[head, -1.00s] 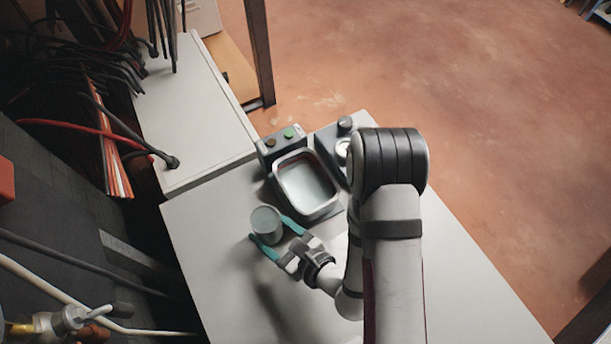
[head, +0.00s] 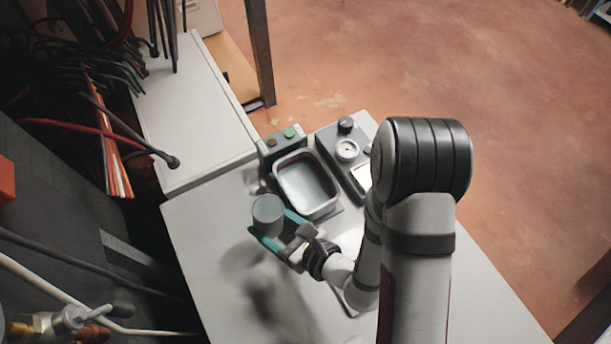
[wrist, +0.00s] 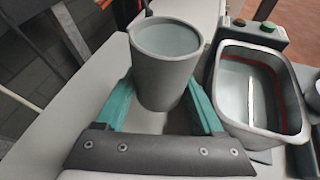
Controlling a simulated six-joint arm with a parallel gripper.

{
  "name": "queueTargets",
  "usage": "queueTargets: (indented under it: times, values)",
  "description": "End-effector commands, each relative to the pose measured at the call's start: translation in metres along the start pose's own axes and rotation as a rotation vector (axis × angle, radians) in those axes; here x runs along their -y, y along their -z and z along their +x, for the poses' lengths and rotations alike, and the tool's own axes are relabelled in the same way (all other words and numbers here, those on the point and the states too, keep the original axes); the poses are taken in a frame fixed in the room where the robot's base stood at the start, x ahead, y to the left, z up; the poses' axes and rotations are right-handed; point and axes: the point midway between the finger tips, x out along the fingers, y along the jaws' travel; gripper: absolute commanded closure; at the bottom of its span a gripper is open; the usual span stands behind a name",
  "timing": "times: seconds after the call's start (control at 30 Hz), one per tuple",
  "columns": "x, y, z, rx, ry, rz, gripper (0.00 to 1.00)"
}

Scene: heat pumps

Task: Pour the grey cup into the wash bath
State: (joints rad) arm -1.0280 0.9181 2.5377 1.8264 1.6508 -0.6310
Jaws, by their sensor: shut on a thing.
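The grey cup (head: 267,214) is upright between the teal fingers of my gripper (head: 279,233). In the wrist view the cup (wrist: 162,75) shows a pale grey-blue surface inside its rim, and my gripper (wrist: 163,107) is shut on its sides. The wash bath (head: 307,186) is a grey rectangular basin just right of and behind the cup in the head view. In the wrist view the bath (wrist: 262,95) stands to the right of the cup, with liquid and a reddish line along its inner wall. The cup is apart from the bath and seems raised above the table.
A small clear object (head: 256,184) is left of the bath. The front of the white table (head: 215,255) is clear.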

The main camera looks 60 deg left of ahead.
Motion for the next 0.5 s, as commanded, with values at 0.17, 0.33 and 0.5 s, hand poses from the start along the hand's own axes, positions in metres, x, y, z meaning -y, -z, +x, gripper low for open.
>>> queueTargets:
  times: [0.17, 0.33, 0.5]
  values:
    - [0.001, -0.005, -0.002, 0.000, -0.006, 0.014, 1.00]
    - [0.001, -0.009, -0.003, -0.002, -0.011, 0.030, 1.00]
    - [0.002, -0.013, -0.005, -0.004, -0.017, 0.044, 1.00]
